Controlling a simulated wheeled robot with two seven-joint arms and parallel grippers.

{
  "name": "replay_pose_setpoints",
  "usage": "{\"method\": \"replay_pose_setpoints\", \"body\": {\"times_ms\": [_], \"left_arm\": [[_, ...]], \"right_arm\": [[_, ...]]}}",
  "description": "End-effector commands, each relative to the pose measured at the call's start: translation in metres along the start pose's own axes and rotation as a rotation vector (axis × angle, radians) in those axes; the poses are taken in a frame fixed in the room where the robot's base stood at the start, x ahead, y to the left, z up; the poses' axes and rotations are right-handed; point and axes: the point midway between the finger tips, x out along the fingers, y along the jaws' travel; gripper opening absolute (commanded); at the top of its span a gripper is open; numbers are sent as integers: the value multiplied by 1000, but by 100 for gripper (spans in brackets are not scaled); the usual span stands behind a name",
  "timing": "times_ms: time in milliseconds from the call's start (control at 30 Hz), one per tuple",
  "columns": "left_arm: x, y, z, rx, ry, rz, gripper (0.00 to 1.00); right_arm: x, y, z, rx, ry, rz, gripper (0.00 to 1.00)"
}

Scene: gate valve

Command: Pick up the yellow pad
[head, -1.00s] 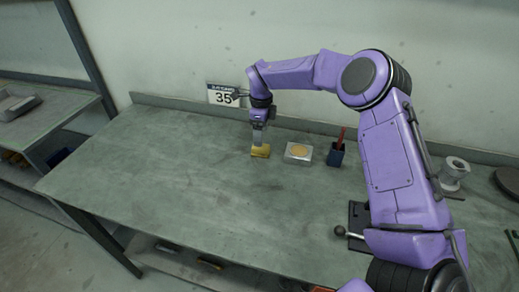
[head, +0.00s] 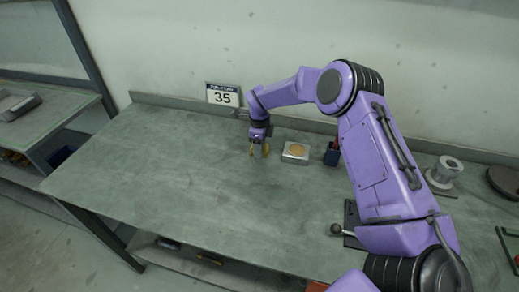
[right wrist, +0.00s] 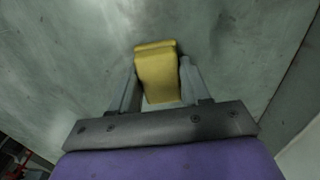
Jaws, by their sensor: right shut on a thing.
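The yellow pad (right wrist: 157,75) is between the two grey fingers of my right gripper (right wrist: 158,88) in the right wrist view, with its far end sticking out past the fingertips. In the head view my right gripper (head: 259,150) points down at the back middle of the workbench, shut on the pad, and only small yellow parts of the pad (head: 265,151) show around the fingers. I cannot tell whether the pad touches the bench top or is a little above it. My left gripper is not in view.
On the workbench (head: 150,170), a silver box with a round tan top (head: 296,152) and a dark blue holder (head: 332,155) stand right of the gripper. A sign reading 35 (head: 222,94) is behind. A metal spool-shaped part (head: 445,172) is at right. The bench's left side is clear.

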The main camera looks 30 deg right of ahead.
Motion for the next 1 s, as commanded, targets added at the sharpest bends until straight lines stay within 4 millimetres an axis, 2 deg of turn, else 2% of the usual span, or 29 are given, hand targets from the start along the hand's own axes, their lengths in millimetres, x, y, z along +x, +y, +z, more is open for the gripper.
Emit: {"method": "replay_pose_setpoints", "body": {"times_ms": [267,400,633,800,1000], "left_arm": [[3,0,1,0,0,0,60],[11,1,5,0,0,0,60],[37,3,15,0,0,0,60],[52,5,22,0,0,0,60],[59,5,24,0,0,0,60]], "right_arm": [[-9,-1,1,0,-3,-1,17],[-34,1,1,0,-6,-3,17],[-91,58,0,-4,-6,-3,17],[-111,106,0,-3,-3,-2,17],[-127,135,0,-1,-1,-1,17]]}}
